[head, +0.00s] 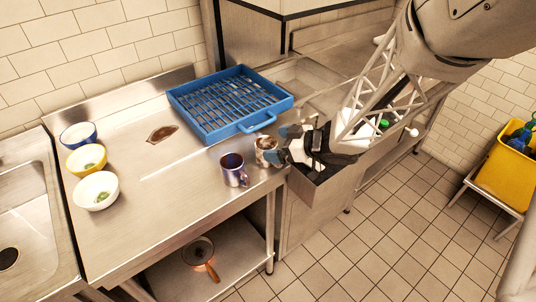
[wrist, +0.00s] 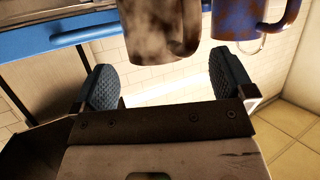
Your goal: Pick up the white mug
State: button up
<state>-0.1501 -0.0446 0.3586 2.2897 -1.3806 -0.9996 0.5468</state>
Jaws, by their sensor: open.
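The white mug (head: 265,148), pale with heavy brown stains, stands near the counter's front right edge, just below the blue rack's handle. In the wrist view the mug (wrist: 155,30) is at the top middle, cut off by the frame, with its handle toward the right. My gripper (head: 281,145) is close on the mug's right side in the head view and partly covers it. In the wrist view my gripper (wrist: 163,78) shows two dark ribbed fingers spread apart with nothing held between them. I cannot tell whether a finger touches the mug.
A blue-purple mug (head: 233,168) stands close by at front left; it also shows in the wrist view (wrist: 243,22). A blue slatted rack (head: 262,123) lies behind. Several bowls, including a yellow one (head: 86,159), stand at left. The counter's middle is mostly clear.

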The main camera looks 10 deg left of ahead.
aim_at(257, 143)
jog(key=shift+x, duration=1.55)
jog(key=c, duration=1.1)
jog(key=shift+r, duration=0.15)
jog(key=s+d+r, duration=0.1)
jog(key=s+d, duration=0.1)
jog(key=s, duration=0.3)
jog(key=s+d+r, duration=0.2)
jog(key=s, duration=0.2)
jog(key=s+d+r, duration=0.1)
jog(key=s+d, duration=0.1)
jog(key=s, duration=0.3)
jog(key=shift+s+d+r, duration=0.3)
jog(key=shift+r, duration=0.05)
